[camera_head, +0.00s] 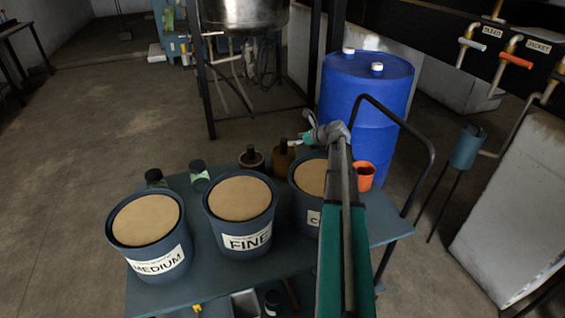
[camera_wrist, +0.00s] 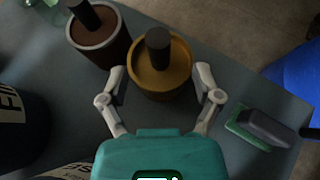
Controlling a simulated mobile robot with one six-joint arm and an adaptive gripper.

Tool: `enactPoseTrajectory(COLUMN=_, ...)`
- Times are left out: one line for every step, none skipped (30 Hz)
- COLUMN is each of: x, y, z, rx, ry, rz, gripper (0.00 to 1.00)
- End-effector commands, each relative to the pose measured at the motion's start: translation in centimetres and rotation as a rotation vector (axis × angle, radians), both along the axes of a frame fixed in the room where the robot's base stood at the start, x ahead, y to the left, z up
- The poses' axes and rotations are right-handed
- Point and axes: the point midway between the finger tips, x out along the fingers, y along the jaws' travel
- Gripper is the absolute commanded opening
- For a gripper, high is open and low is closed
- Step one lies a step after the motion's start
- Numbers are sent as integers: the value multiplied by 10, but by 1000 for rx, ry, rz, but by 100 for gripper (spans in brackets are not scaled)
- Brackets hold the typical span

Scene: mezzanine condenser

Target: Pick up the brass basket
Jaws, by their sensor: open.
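The brass basket (camera_wrist: 177,83) is a golden round vessel with a dark upright handle, standing on the table in the wrist view. It also shows in the head view (camera_head: 283,162), at the table's back edge, partly hidden by my gripper. My gripper (camera_wrist: 158,76) is open, its two pale fingers on either side of the brass basket's near half. A gap shows at the right finger; whether the left one touches I cannot tell. In the head view my gripper (camera_head: 300,141) is just above and right of the basket.
A brown vessel (camera_wrist: 104,49) with a dark handle stands close left of the basket. Buckets labelled MEDIUM (camera_head: 157,260) and FINE (camera_head: 244,238) and a third (camera_head: 303,204) fill the front. A green-and-grey block (camera_wrist: 262,130) lies right. A blue drum (camera_head: 365,110) stands behind.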

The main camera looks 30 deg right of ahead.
Motion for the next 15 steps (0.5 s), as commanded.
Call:
enactPoseTrajectory(x=0, y=0, z=0, rx=0, ry=0, rz=0, gripper=82)
enactPoseTrajectory(x=0, y=0, z=0, rx=0, ry=0, rz=0, gripper=82)
enactPoseTrajectory(x=0, y=0, z=0, rx=0, ry=0, rz=0, gripper=82)
enactPoseTrajectory(x=1, y=0, z=-1, rx=0, ry=0, rz=0, gripper=82)
enactPoseTrajectory(x=1, y=0, z=-1, rx=0, ry=0, rz=0, gripper=82)
enactPoseTrajectory(x=3, y=1, z=-2, rx=0, ry=0, rz=0, gripper=82)
enactPoseTrajectory(x=5, y=1, z=-3, rx=0, ry=0, rz=1, gripper=82)
enactPoseTrajectory(x=7, y=2, z=-4, rx=0, ry=0, rz=1, gripper=82)
enactPoseTrajectory(x=10, y=3, z=-6, rx=0, ry=0, rz=1, gripper=82)
enactPoseTrajectory(x=12, y=4, z=-8, rx=0, ry=0, rz=1, gripper=82)
enactPoseTrajectory(x=15, y=5, z=-9, rx=0, ry=0, rz=1, gripper=82)
enactPoseTrajectory(x=19, y=6, z=-12, rx=0, ry=0, rz=1, gripper=82)
enactPoseTrajectory(x=22, y=8, z=-13, rx=0, ry=0, rz=1, gripper=82)
enactPoseTrajectory(x=25, y=9, z=-15, rx=0, ry=0, rz=1, gripper=82)
enactPoseTrajectory(x=29, y=11, z=-17, rx=0, ry=0, rz=1, gripper=82)
